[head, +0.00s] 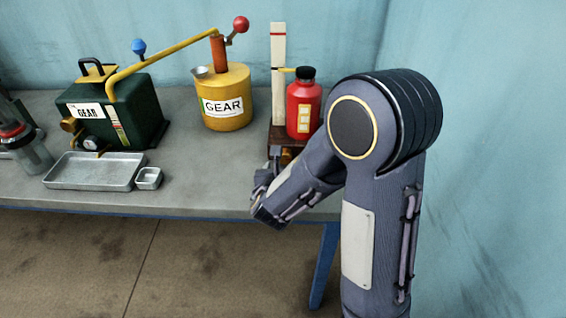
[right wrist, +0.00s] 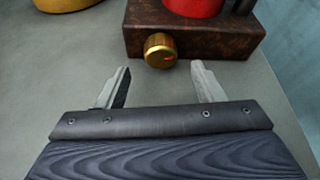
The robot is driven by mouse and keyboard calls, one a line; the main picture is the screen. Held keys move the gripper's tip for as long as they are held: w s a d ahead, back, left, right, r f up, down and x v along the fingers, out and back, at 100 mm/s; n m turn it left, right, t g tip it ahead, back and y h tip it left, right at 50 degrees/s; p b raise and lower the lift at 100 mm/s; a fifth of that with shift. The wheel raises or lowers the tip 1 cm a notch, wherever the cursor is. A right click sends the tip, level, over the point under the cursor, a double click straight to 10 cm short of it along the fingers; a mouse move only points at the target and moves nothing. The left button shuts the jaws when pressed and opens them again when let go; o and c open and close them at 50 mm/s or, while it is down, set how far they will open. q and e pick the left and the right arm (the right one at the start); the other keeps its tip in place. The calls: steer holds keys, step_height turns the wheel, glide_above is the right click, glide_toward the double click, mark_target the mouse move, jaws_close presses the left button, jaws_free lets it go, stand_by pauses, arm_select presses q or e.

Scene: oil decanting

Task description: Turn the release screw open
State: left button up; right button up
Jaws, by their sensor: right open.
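The release screw is a round brass knob (right wrist: 159,49) with a small red mark, on the front face of a rusty brown base block (right wrist: 205,42). In the head view the knob (head: 287,156) is partly hidden behind my right arm. A red bottle-shaped body (head: 303,108) with a black cap stands on the block. My right gripper (right wrist: 161,82) is open and empty; its two fingers point at the knob from the front, one to each side, with the tips just short of it. In the head view the right gripper (head: 268,180) is at the table's front edge, fingertips mostly hidden. My left gripper is not seen.
A white post (head: 278,75) rises behind the block. A yellow GEAR can (head: 226,98) stands to its left. Further left are a green GEAR box (head: 112,110), a metal tray (head: 92,172) and a small cup (head: 148,178). The grey tabletop (head: 205,170) before the can is clear.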

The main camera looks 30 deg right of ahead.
mark_target(285, 160)
steer(key=shift+x, duration=2)
steer(key=c, duration=1)
steer(key=shift+d+f+b, duration=0.1)
steer(key=shift+f+b, duration=0.05)
steer(key=shift+b, duration=0.55)
steer(key=m+t+y+b, duration=0.1)
steer(key=m+b, duration=0.1)
steer(key=b, duration=0.3)
steer(key=m+y+b, duration=0.1)
steer(key=m+b, duration=0.1)
steer(key=b, duration=0.4)
steer(key=shift+s+d+f+t+y+b, duration=0.1)
steer(key=shift+f+t+y+b, duration=0.05)
steer(key=shift+t+y+b, duration=0.2)
steer(key=shift+m+b, duration=0.5)
steer(key=shift+b, duration=0.35)
steer(key=shift+r, duration=0.25)
steer(key=o, duration=1)
